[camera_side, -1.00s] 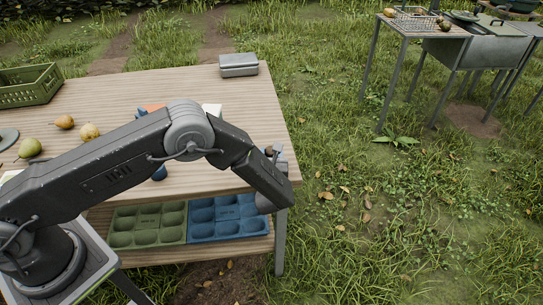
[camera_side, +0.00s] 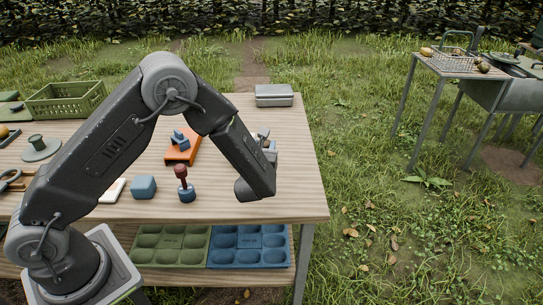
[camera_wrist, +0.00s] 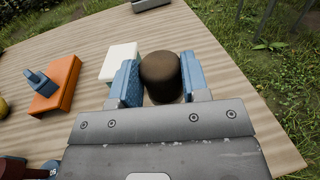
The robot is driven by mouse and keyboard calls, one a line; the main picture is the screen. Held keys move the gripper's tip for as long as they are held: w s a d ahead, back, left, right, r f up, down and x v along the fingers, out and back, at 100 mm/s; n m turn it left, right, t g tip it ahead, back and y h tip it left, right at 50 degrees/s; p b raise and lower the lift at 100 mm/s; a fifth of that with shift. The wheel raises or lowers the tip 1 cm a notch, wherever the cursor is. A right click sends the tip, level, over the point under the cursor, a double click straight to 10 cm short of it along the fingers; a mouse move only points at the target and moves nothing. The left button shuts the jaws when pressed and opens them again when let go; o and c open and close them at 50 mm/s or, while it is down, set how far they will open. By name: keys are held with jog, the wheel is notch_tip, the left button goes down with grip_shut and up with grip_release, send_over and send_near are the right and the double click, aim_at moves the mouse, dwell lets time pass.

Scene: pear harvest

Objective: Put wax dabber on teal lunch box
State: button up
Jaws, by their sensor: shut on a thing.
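My gripper (camera_wrist: 160,80) has its blue-padded fingers shut on a dark brown, round-topped thing (camera_wrist: 161,72), which I take to be the wax dabber. Its lower part is hidden by my gripper. In the side view my gripper (camera_side: 267,145) is over the right part of the table, partly hidden by my wrist. No clearly teal lunch box shows. A grey lidded box (camera_side: 274,95) stands at the table's back edge, and a small blue-grey block (camera_side: 143,187) is near the front; I cannot tell whether either is the lunch box.
An orange block (camera_side: 183,147) with a blue piece on it and a red-handled stamp (camera_side: 186,187) stand left of my gripper. A white block (camera_wrist: 121,61) is beside my left finger. A green crate (camera_side: 66,99) is at the back left. Green and blue trays (camera_side: 248,245) lie on the lower shelf.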

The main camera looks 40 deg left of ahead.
jog(key=s+a+r, duration=0.2)
jog(key=a+r, duration=0.2)
jog(key=a, duration=0.7)
jog(key=s+a+r, duration=0.2)
jog(key=a+r, duration=0.3)
jog(key=a, duration=0.6)
jog(key=w+d+f, duration=0.3)
jog(key=w, duration=0.1)
jog(key=w+d+f, duration=0.3)
jog(key=d+f, duration=0.1)
jog(key=shift+w+d+f, duration=0.1)
jog(key=shift+w+d, duration=0.2)
jog(key=shift+w, duration=0.1)
jog(key=shift+f, duration=1.9)
jog(key=shift+f, duration=0.1)
jog(key=o, duration=0.9)
